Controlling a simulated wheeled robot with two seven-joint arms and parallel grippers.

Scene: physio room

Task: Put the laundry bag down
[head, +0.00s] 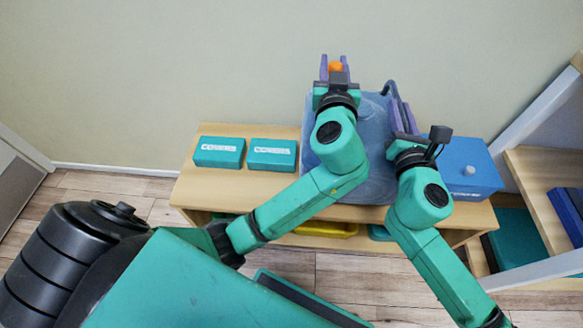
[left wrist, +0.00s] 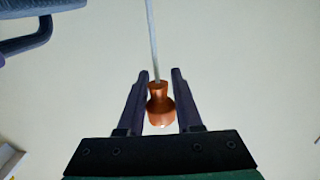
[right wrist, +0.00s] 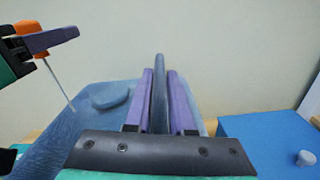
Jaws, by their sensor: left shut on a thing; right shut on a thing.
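The laundry bag (head: 378,135) is a blue, box-like bag over the middle of the wooden bench. I cannot tell whether its bottom touches the bench top. My right gripper (head: 397,105) is shut on its grey-blue handle, which stands between the fingers in the right wrist view (right wrist: 160,90). My left gripper (head: 335,68) is shut on an orange toggle (left wrist: 159,106), above the bag's far left side. A thin pale cord (right wrist: 58,82) runs from the toggle down to the bag. My left arm hides part of the bag in the head view.
The wooden bench (head: 190,188) stands against a plain wall. Two teal boxes labelled COVERS (head: 219,152) (head: 272,154) lie left of the bag. A blue box with a white knob (head: 468,165) stands close on its right. A shelf unit (head: 545,165) is at the far right.

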